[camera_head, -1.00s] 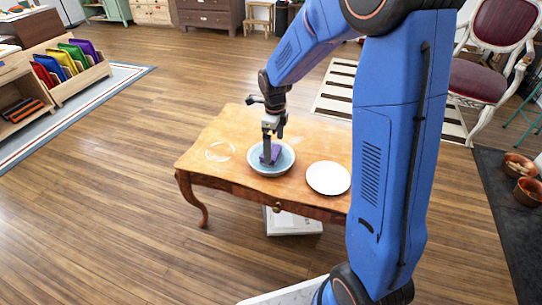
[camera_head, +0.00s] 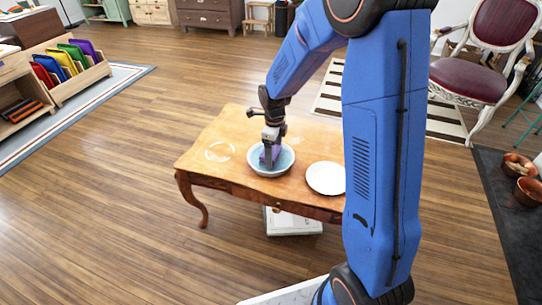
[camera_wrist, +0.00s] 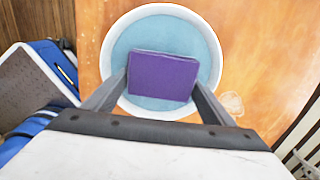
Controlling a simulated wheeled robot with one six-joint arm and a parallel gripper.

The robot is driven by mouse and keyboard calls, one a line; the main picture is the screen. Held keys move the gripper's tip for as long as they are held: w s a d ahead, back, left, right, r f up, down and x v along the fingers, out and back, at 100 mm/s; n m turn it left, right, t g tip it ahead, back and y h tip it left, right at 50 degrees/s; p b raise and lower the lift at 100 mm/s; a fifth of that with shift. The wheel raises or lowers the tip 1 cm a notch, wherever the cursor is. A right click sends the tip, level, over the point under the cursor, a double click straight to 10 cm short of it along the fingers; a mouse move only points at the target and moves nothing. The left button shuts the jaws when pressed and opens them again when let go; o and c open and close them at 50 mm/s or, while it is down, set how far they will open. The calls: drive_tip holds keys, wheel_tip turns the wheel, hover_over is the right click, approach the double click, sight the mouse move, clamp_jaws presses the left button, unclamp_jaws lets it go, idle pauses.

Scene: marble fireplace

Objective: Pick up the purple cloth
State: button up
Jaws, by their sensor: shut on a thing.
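The purple cloth (camera_wrist: 163,76) is a small folded rectangle over a round bowl with a white rim and blue inside (camera_wrist: 207,45). The bowl also shows on the wooden table in the head view (camera_head: 284,162). My gripper (camera_wrist: 160,82) is shut on the cloth, with one finger at its left edge and one at its right. In the head view my gripper (camera_head: 269,150) reaches down into the bowl, and the cloth shows only as a small purple patch. I cannot tell whether the cloth still touches the bowl's bottom.
A white plate (camera_head: 326,178) lies on the table (camera_head: 220,140) right of the bowl, near my arm. A clear round dish or ring (camera_head: 220,151) lies to the left. A white box-like thing (camera_head: 292,222) is under the table.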

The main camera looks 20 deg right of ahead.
sight(274, 152)
drive_tip(key=shift+r, duration=0.1)
wheel_tip(274, 152, up, 10)
drive_tip(key=shift+f, duration=0.1)
idle(0.4)
drive_tip(key=o, duration=0.3)
drive_tip(key=shift+c, duration=0.5)
